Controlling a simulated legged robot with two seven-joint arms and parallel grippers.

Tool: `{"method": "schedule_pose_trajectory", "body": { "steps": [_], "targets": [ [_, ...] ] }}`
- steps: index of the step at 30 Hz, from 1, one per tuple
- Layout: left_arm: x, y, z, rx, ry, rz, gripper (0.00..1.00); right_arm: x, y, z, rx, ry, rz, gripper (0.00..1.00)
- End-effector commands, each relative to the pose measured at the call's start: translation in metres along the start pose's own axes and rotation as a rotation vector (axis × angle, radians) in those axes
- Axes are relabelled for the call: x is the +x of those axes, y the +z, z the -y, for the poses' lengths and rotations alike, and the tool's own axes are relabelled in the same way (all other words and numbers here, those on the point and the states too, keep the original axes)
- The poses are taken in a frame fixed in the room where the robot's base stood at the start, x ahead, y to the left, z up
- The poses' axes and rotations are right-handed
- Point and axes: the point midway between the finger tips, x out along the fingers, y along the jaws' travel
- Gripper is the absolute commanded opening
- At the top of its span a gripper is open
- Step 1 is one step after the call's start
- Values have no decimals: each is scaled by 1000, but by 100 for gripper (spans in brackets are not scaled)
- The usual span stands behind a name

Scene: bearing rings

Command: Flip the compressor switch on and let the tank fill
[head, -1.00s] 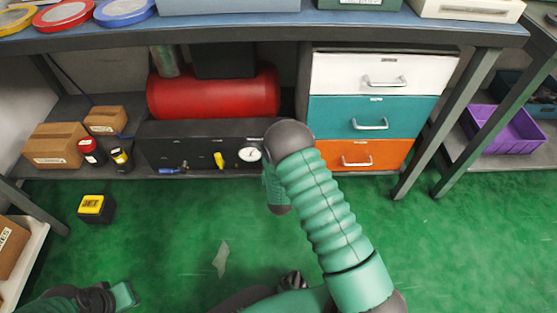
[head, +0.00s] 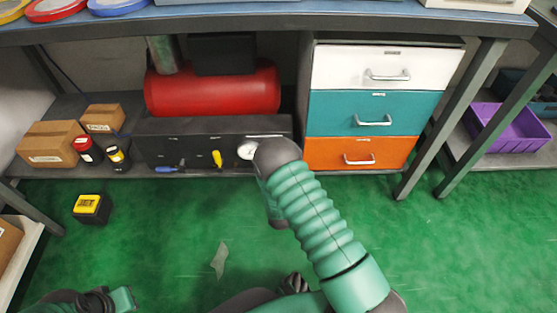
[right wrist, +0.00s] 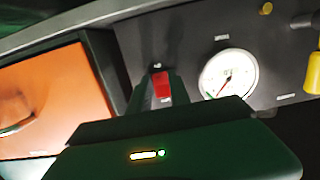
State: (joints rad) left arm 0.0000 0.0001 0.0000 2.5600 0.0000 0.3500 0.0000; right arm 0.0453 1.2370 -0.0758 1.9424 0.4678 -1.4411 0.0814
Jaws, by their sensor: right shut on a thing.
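The compressor under the bench has a red tank (head: 213,90) above a black front panel (head: 190,143). A white round gauge (head: 246,150) sits on the panel beside my right arm's wrist; it also shows in the right wrist view (right wrist: 228,74). The red switch (right wrist: 161,85) shows in the right wrist view between the gauge and the orange drawer; my arm hides it in the head view. My right gripper (right wrist: 160,101) is shut on the switch, its fingertips partly hidden. My left gripper (head: 122,299) is low at the left, away from the compressor; its jaws are unclear.
A yellow handle (head: 216,158) and a blue handle (head: 167,169) stick out of the panel. Drawers, the lowest an orange one (head: 358,153), stand to the right. Cardboard boxes (head: 50,144) lie on the shelf at left. A yellow-black box (head: 91,208) sits on the green floor.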

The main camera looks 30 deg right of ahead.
Motion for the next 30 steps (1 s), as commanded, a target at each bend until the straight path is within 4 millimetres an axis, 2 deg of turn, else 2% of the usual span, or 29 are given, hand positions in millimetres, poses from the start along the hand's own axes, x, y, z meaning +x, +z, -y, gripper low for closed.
{"method": "schedule_pose_trajectory", "body": {
  "steps": [1,6,14,17,20,30],
  "targets": [
    [0,0,0,0,0,0,20,-1,1,0,0,0,4,26],
    [0,0,0,0,0,0,20,-1,1,0,0,0,3,45],
    [-1,0,0,0,0,0,20,-1,0,0,0,0,3,45],
    [-7,-2,0,0,0,0,20,-8,-2,0,0,-1,4,45],
    [-21,-5,0,0,0,0,20,-26,-4,0,-1,-1,8,45],
    [-75,-18,0,0,0,0,20,-125,-5,0,-3,-2,10,45]
  ]
}}
